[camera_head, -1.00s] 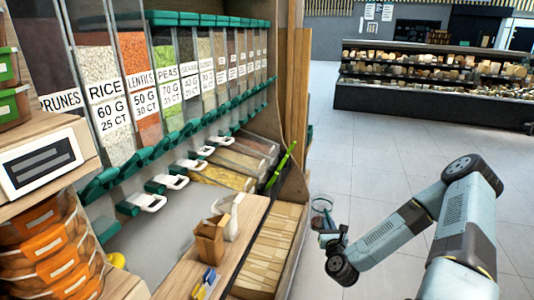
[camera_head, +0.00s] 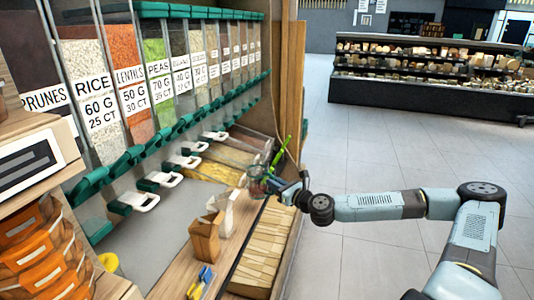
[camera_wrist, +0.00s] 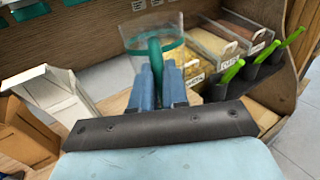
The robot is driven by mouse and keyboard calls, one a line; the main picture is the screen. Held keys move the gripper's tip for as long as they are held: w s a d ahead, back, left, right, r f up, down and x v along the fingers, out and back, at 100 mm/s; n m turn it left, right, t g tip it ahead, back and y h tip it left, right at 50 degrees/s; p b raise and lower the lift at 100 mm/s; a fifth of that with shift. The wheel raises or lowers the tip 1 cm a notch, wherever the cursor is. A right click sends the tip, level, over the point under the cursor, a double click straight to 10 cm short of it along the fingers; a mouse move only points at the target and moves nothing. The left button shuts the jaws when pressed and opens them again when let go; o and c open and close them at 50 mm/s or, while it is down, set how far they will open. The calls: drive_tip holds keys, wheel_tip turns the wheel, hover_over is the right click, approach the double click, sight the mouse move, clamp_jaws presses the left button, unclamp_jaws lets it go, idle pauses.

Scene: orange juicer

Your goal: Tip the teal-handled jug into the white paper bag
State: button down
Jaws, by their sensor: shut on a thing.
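The clear jug (camera_head: 257,184) with a teal handle is held by my gripper (camera_head: 277,187) over the right end of the wooden counter. In the wrist view the jug (camera_wrist: 140,40) is ahead of my blue fingers (camera_wrist: 160,80), which are shut on its teal handle. It looks about upright; what it holds is too unclear to tell. The white paper bag (camera_head: 226,214) stands open on the counter, to the left of the jug and nearer the camera. It also shows at the left of the wrist view (camera_wrist: 62,92). The jug is apart from it.
A brown paper bag (camera_head: 205,240) stands right beside the white one. Green-handled scoops (camera_wrist: 232,72) stand in dark holders right of the jug. Bulk bins (camera_head: 215,172) and white-handled dispensers (camera_head: 140,200) line the back. Blue and yellow items (camera_head: 201,282) lie in front.

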drive_tip(key=s+a+r+n+g+y, duration=0.2)
drive_tip(key=s+r+n+g+y, duration=0.15)
drive_tip(key=r, duration=0.45)
drive_tip(key=s+a+r+n+g+y, duration=0.1)
drive_tip(key=s+r+n+g+y, duration=0.2)
drive_tip(key=r, duration=0.5)
drive_tip(key=s+a+r+n+h, duration=0.2)
drive_tip(key=a+n+h, duration=0.4)
drive_tip(key=h, duration=0.7)
drive_tip(key=shift+a+r, duration=0.4)
drive_tip(key=shift+a, duration=0.8)
drive_tip(key=shift+s+a+n, duration=0.1)
drive_tip(key=shift+a+n, duration=0.1)
drive_tip(key=shift+n, duration=0.05)
drive_tip(key=shift+a+f+h, duration=0.15)
drive_tip(key=shift+f+h, duration=0.15)
drive_tip(key=shift+h, duration=0.05)
drive_tip(key=shift+f, duration=0.1)
